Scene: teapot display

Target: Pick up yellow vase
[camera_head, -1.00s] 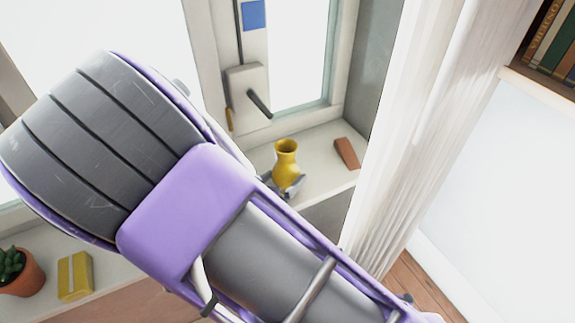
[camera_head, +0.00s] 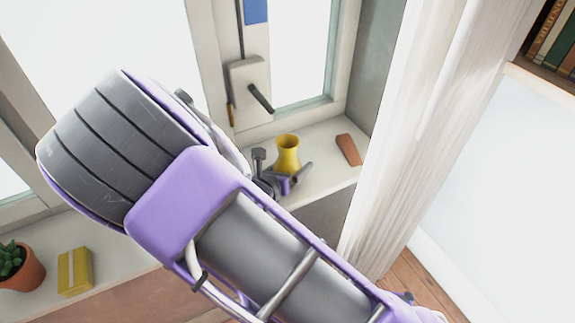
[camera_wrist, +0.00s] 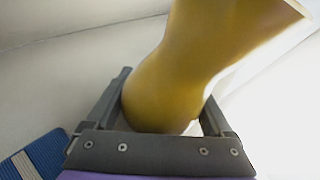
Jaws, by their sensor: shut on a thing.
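The yellow vase (camera_head: 287,153) stands upright on the window sill in the head view, near the window corner. In the wrist view the vase (camera_wrist: 185,75) fills the space between the two fingers, with its flared mouth at the upper right. My gripper (camera_head: 283,172) is at the vase's lower body. In the wrist view my gripper (camera_wrist: 165,105) has one finger on each side of the round belly and is shut on it. My gripper hides the base of the vase in the head view, so I cannot tell whether it touches the sill.
A terracotta-coloured block (camera_head: 348,149) lies on the sill (camera_head: 322,178) right of the vase. The window handle (camera_head: 260,98) is behind. A white curtain (camera_head: 405,130) hangs at right. A yellow box (camera_head: 75,271) and a potted plant (camera_head: 20,268) stand at lower left.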

